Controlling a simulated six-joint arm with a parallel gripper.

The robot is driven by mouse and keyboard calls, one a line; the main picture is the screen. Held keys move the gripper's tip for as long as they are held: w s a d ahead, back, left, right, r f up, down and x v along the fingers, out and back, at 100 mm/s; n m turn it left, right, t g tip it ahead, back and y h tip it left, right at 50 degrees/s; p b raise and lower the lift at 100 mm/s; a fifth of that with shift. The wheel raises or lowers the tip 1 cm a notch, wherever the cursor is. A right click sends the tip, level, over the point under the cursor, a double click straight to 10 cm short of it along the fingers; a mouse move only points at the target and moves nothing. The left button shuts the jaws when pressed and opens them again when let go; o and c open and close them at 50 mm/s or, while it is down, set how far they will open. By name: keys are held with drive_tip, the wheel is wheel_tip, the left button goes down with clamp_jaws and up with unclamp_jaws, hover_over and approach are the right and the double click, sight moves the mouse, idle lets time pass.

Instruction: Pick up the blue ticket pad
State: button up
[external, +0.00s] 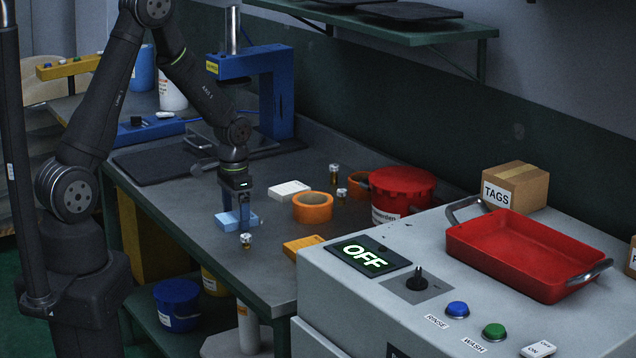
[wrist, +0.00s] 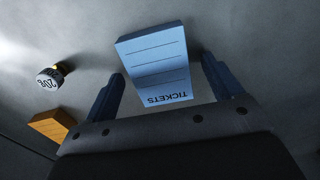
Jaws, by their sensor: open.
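The blue ticket pad (external: 230,221) lies on the grey bench in the external view. In the wrist view the pad (wrist: 155,62) shows its lined face and the word TICKETS, upside down. My gripper (external: 239,216) points down at the pad, with one finger in front of it in the external view. In the wrist view my gripper (wrist: 163,80) is open, with one blue finger on each side of the pad's near end. Gaps show between the fingers and the pad. I cannot tell how far down the fingertips are beside it.
A small weight (external: 246,240) stands close to the pad; the wrist view shows it (wrist: 48,78) at left. A yellow block (external: 303,243), an orange tape roll (external: 312,207), a white pad (external: 289,189) and a red bucket (external: 401,190) are to the right. A blue press (external: 283,95) stands behind.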

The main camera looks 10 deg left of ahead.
drive_tip(key=c, duration=1.1)
drive_tip(key=shift+r, duration=0.1)
drive_tip(key=shift+c, duration=0.2)
